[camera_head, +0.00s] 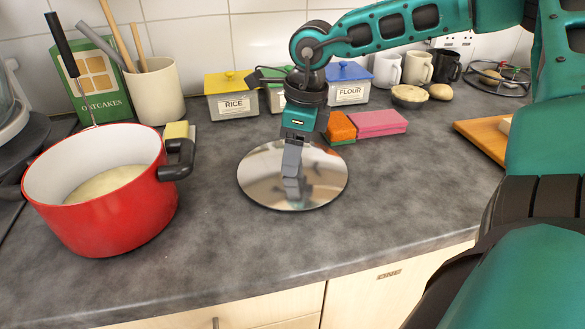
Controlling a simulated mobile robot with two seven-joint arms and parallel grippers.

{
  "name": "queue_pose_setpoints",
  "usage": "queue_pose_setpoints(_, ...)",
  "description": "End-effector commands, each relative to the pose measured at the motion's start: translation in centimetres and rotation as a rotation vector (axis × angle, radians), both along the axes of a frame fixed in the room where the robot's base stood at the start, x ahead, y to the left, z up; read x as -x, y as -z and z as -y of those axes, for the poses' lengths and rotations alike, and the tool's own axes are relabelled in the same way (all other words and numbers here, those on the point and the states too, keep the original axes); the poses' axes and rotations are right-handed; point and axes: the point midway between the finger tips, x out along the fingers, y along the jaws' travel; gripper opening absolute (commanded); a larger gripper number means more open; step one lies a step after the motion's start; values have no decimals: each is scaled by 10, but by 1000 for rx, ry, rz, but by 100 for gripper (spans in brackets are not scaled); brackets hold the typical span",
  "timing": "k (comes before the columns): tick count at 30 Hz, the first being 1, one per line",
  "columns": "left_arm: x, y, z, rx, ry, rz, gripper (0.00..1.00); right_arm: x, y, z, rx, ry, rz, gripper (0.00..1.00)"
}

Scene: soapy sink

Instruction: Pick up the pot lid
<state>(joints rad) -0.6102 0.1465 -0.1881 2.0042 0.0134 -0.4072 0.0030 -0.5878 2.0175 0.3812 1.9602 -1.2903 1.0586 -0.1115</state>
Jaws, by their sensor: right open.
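The pot lid (325,175) is a round, shiny silver disc lying flat on the grey worktop in the middle of the view. My right gripper (291,170) points down over the lid's middle, its fingers open and seen nearly edge-on. The fingers hide the centre of the lid, so I cannot tell whether they touch it or stand around a knob. A reflection shows below the fingertips. The red pot (110,213) stands uncovered to the left, with pale contents inside. My left gripper is not in view.
Orange and pink sponges (380,123) lie just behind the lid. Labelled canisters (231,97) and a utensil crock (155,92) stand along the wall. A wooden board (482,137) lies at the right. The worktop (400,190) right of the lid is clear.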

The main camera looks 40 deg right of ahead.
Motion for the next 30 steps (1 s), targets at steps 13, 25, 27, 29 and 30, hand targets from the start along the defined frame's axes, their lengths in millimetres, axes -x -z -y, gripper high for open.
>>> queue_pose_setpoints(13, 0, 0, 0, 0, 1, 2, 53, 0, 0, 0, 0, 0, 0, 23)
queue_pose_setpoints(25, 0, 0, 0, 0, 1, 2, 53, 0, -1, 0, 0, 0, 1, 0)
queue_pose_setpoints(27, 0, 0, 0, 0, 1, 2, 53, 0, -1, 0, 0, 0, 1, 0)
queue_pose_setpoints(29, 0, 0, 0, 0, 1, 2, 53, 0, -1, 0, 0, 0, 1, 0)
queue_pose_setpoints(30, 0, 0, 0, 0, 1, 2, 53, 0, -1, 0, 0, 0, 1, 0)
